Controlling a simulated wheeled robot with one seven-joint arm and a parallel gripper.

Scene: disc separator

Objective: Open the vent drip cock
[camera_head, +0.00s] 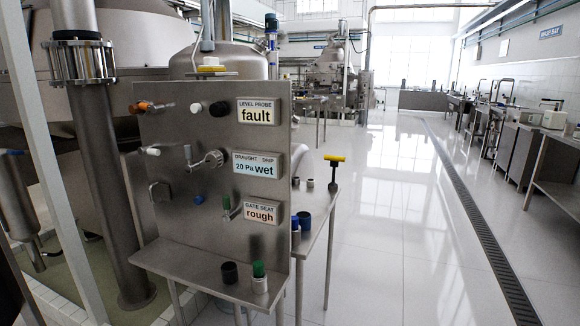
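A steel panel (165,235) stands upright at the left. A plate (257,165) on it reads "DRAUGHT 20 Pa" and "DRIP wet". Left of this plate is a metal crank-like handle (208,160) with a pale end; no label names it as the vent drip cock. Further left are a white knob (151,151), a blue knob (199,199) and a hexagonal fitting (160,192). Whether any cock is open cannot be told. My gripper is not in view.
Orange (145,106), white (196,107) and black (220,108) knobs line the panel's top beside a "LEVEL PROBE fault" plate (258,112). Black (230,272) and green-topped (259,277) pieces stand on the front shelf (185,266). Floor (390,240) beyond is clear.

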